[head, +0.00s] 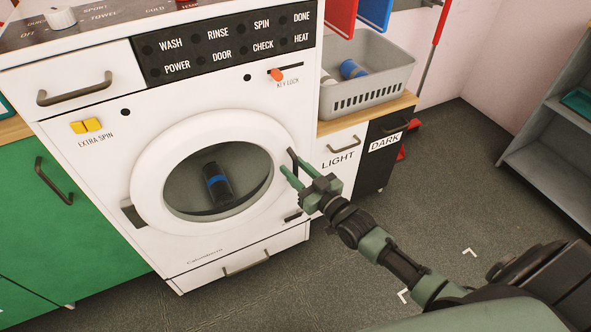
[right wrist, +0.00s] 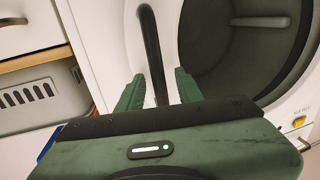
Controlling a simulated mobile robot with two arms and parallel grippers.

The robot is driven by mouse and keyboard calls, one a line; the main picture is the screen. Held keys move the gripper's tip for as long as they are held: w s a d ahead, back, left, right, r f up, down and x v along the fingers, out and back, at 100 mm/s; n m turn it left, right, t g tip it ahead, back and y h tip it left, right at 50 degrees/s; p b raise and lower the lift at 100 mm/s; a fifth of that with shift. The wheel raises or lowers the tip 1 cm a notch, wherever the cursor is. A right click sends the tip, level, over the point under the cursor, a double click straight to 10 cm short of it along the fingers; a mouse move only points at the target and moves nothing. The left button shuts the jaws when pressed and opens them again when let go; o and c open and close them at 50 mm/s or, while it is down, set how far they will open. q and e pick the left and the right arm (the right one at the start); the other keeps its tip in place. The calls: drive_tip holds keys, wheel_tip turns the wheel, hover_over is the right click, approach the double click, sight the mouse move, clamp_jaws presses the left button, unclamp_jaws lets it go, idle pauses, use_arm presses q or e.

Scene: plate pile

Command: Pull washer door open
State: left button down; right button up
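The white washer door (head: 147,185) is a round ring with a glass window, and it looks closed against the washer front. Its dark handle (head: 291,157) is on the right side of the ring. My right gripper (head: 293,184) is at the door's right edge beside the handle. In the right wrist view the dark handle bar (right wrist: 151,50) runs into the gap between the two green fingers of my right gripper (right wrist: 157,90). The fingers are apart, with space on both sides of the bar. My left gripper is not in view.
The washer (head: 90,150) has a lower drawer and a latch knob (head: 276,75). A grey basket (head: 372,72) stands on the counter at right, above LIGHT and DARK drawers. A green cabinet (head: 35,240) is at left, a grey shelf (head: 550,155) at far right. Floor between is clear.

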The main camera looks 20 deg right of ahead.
clamp_jaws()
idle(1.4)
